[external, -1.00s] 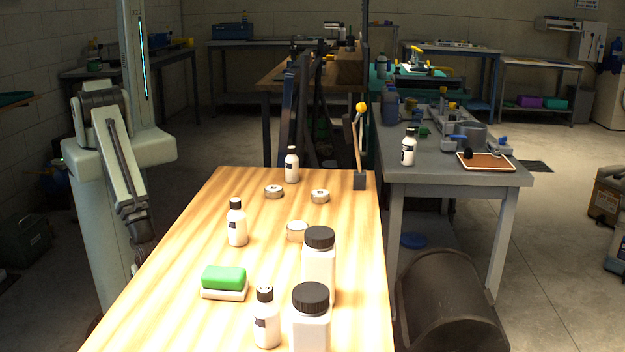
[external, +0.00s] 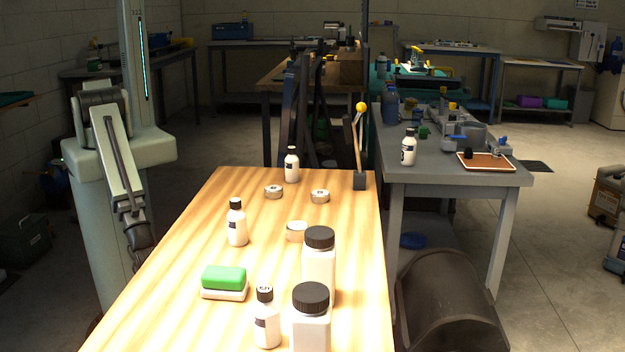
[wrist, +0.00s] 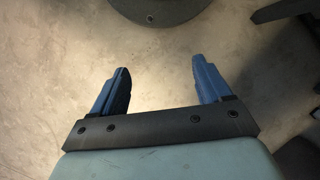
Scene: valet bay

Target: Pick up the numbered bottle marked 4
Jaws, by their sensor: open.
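Several white bottles with black caps and dark label patches are in the external view. One bottle (external: 291,168) stands at the table's far end, one (external: 237,228) left of the middle, and one (external: 266,325) near the front. Another bottle (external: 408,150) stands on the grey bench at right. Their numbers are too small to read, so I cannot tell which is 4. My gripper (wrist: 160,66) is open and empty in the wrist view, its blue fingers spread above bare floor. No bottle shows there. I cannot make out the gripper in the external view.
Two large white jars (external: 318,268) (external: 311,335) stand close beside the front bottle. An orange-brown tray (external: 486,162) lies on the grey bench.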

